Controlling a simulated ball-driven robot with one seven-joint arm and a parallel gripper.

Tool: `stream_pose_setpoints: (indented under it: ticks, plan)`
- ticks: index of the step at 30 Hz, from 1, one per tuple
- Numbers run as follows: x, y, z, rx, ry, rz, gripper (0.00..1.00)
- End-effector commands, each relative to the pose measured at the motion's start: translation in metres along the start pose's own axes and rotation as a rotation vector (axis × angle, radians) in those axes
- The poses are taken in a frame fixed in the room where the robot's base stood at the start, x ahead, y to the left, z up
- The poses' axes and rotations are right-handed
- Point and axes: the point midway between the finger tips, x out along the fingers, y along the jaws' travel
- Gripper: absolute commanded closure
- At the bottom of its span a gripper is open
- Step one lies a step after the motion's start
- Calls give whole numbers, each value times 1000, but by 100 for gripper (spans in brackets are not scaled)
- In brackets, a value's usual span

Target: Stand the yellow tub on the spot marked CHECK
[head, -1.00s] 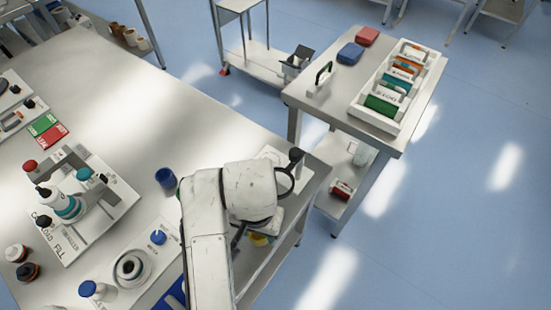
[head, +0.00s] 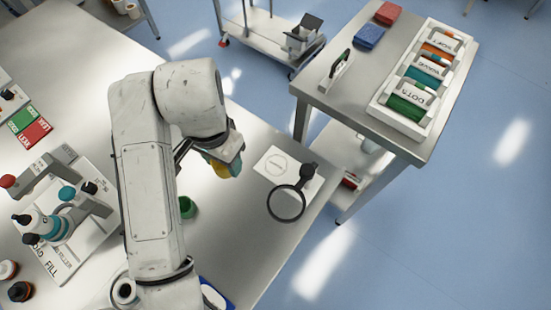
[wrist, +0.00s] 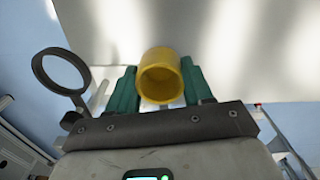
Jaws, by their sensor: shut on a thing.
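The yellow tub (wrist: 161,76) is held between the green fingers of my gripper (wrist: 160,88) in the wrist view, its round opening facing the camera. In the head view the yellow tub (head: 216,167) shows only partly under my wrist, and my gripper (head: 226,158) is mostly hidden by the arm. It appears to be above the long table. A white card with a printed circle (head: 280,164) lies on the table to the right of the tub, apart from it. Its lettering is too small to read, so I cannot tell whether it says CHECK.
A green cup (head: 187,207) stands near my arm. A fill station (head: 66,215) is at left. A separate side table (head: 345,97) carries a rack of rolls (head: 375,111).

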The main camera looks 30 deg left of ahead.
Motion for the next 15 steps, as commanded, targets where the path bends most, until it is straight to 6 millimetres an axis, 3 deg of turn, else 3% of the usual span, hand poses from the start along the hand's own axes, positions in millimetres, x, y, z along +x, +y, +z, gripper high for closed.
stream_pose_setpoints:
  ticks: [15]
  plan:
    - [17,29,-59,1043,-3,-4,78]
